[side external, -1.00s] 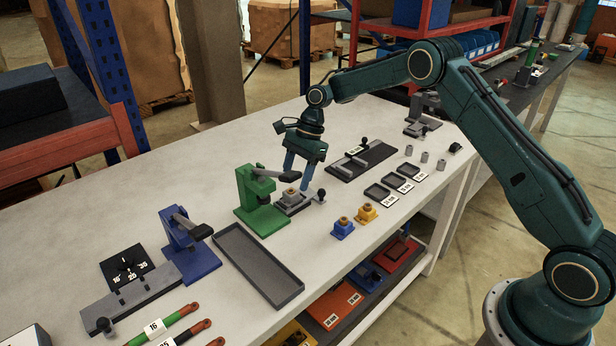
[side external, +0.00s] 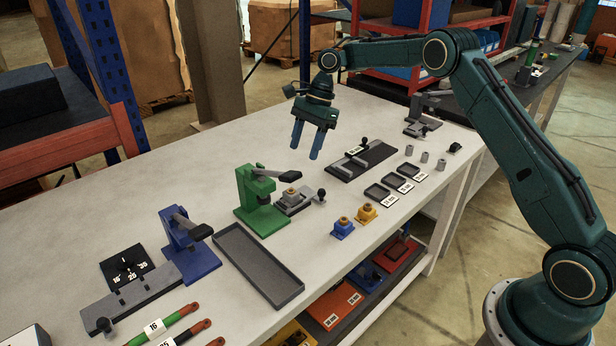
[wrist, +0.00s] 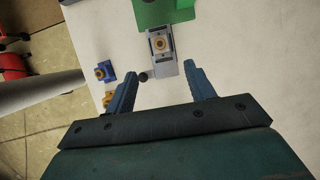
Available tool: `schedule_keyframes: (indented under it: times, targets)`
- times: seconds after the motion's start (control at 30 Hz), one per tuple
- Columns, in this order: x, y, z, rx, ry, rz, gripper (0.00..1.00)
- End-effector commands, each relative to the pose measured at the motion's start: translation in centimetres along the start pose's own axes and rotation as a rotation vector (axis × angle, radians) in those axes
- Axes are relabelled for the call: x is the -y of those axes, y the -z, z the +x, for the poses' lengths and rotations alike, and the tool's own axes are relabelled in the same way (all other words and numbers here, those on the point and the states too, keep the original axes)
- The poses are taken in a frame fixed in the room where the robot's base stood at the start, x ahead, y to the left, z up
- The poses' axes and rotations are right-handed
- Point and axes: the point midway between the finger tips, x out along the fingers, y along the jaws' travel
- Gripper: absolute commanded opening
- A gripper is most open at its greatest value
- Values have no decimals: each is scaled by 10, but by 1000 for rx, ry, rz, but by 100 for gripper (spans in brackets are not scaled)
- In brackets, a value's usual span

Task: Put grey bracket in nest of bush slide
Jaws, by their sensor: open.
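The grey bracket (side external: 291,192), with a brass-coloured bush on top, sits upright in the nest of the grey bush slide (side external: 284,208), beside the green press (side external: 258,200). In the wrist view the bracket (wrist: 160,44) lies on the slide (wrist: 164,69), just in front of the green press (wrist: 165,12). Whether it is fully seated is too small to tell. My gripper (side external: 305,154) is open and empty, held above the table, up and to the right of the slide. In the wrist view its blue fingers (wrist: 160,82) are spread, with nothing between them.
A blue bracket (side external: 343,229) and a yellow bracket (side external: 367,213) stand right of the slide. A blue press (side external: 188,245) and an empty dark tray (side external: 232,244) are to the left. A dark fixture plate (side external: 375,163) and small trays (side external: 378,191) lie to the right.

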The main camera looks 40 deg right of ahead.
Motion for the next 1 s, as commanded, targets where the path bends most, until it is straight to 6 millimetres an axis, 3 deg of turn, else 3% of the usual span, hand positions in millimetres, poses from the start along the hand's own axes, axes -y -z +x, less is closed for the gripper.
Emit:
schedule_keyframes:
  times: [0.47,0.73,1.0]
  targets:
    - [-2,-5,-6,-3,7,-22,54]
    - [-19,-31,-42,-31,49,-156,54]
    - [-57,-67,-90,-88,107,-376,54]
